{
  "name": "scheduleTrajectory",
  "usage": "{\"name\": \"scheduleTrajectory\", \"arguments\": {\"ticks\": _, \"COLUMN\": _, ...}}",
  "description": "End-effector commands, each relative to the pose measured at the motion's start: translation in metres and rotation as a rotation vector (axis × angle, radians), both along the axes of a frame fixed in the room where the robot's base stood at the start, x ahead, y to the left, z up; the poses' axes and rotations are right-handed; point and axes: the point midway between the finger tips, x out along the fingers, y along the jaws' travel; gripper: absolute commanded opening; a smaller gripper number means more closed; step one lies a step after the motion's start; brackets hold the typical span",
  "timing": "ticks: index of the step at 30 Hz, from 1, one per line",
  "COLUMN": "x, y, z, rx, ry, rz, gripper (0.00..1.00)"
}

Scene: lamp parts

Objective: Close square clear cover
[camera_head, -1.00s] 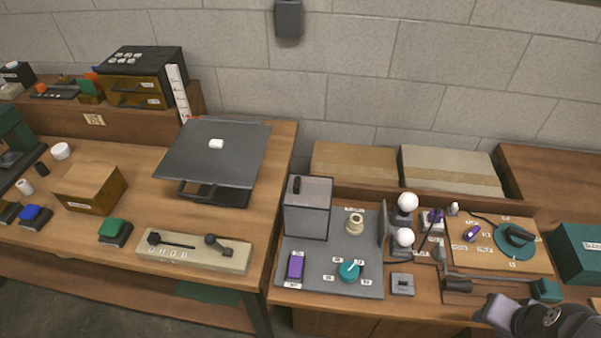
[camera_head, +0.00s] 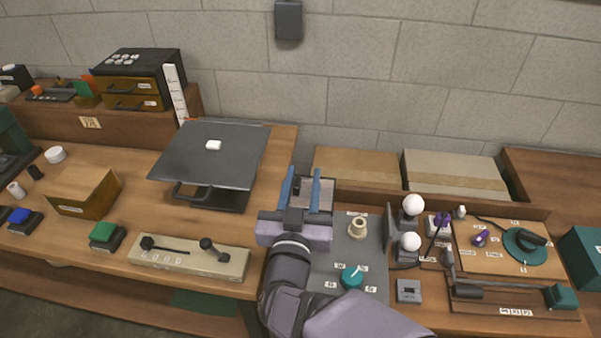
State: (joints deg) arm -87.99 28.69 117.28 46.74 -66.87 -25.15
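The square clear cover (camera_head: 326,198) is a box-like see-through cover with a dark handle near its upper left. It stands at the back left of the grey mat (camera_head: 376,230). My gripper (camera_head: 302,176) is in front of and over it, with two blue fingers spread apart and pointing to the back wall. The fingers overlap the cover in the picture, with its dark handle seen between them. I cannot tell whether they touch it. My gripper and arm hide most of the cover's front and the mat's left side.
A beige ring-like part (camera_head: 358,229) and a teal knob (camera_head: 351,277) are on the mat to the right of my arm. White bulbs (camera_head: 412,205) stand farther right. A black hinged lid (camera_head: 211,152) is on the left table. A cardboard box (camera_head: 358,163) lies behind.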

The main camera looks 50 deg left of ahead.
Motion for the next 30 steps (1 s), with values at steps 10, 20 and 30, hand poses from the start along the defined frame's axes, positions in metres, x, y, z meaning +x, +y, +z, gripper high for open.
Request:
{"name": "scheduleTrajectory", "arguments": {"ticks": 10, "x": -0.021, "y": 0.0, "z": -0.028, "rx": -0.005, "ry": 0.032, "rz": -0.018, "gripper": 0.31}}
{"name": "scheduleTrajectory", "arguments": {"ticks": 20, "x": -0.003, "y": 0.017, "z": -0.027, "rx": -0.007, "ry": 0.033, "rz": -0.02, "gripper": 0.31}}
{"name": "scheduleTrajectory", "arguments": {"ticks": 30, "x": 0.025, "y": 0.045, "z": -0.027, "rx": -0.006, "ry": 0.033, "rz": -0.017, "gripper": 0.31}}
